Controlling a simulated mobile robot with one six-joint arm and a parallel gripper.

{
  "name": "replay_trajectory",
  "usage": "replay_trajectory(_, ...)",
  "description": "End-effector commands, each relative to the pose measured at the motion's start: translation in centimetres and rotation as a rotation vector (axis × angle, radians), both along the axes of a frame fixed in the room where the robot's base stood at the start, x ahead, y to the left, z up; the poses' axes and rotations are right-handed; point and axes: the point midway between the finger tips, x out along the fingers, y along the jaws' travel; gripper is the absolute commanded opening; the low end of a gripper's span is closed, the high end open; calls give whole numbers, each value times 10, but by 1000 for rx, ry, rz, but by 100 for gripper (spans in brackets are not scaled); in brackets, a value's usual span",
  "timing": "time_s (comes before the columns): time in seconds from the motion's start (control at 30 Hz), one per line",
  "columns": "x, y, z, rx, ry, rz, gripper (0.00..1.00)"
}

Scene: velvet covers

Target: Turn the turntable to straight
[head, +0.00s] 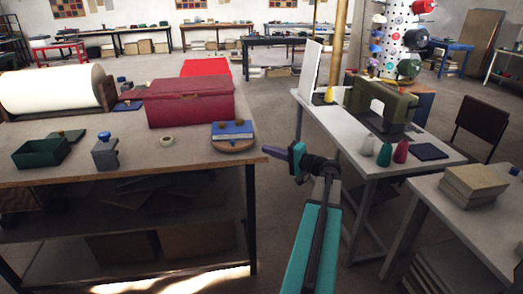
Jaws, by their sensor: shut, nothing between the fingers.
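The turntable (234,148) is a round wooden disc near the right front corner of the left workbench. A blue block-like thing (231,132) sits on it with a small brown piece on top. The blue thing looks close to square with the bench front; its exact angle is hard to tell. My gripper (265,149) is to the right of the turntable, at the bench's right edge, its dark fingers pointing left. It looks apart from the disc. It is shut and empty.
A table with a sewing machine (380,104) stands right.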

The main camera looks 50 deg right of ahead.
Motion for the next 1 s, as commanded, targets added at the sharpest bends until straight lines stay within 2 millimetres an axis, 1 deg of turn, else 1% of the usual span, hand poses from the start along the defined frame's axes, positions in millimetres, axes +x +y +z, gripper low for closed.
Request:
replay_trajectory(0.03, -4, 0, 0, 0, 0, -1, 0)
replay_trajectory(0.17, -10, 0, 0, 0, 0, -1, 0)
replay_trajectory(0.47, -11, -1, 1, 0, 0, 0, 0)
replay_trajectory(0.6, -10, -1, 1, 4, 3, 1, 24)
replay_trajectory(0.67, -10, -1, 1, 12, 8, 3, 34)
replay_trajectory(0.7, -9, -1, 2, 20, 13, 6, 36)
replay_trajectory(0.87, -3, 0, 4, 78, 55, 24, 36)
replay_trajectory(1.0, 3, 1, 7, 158, 115, 38, 36)
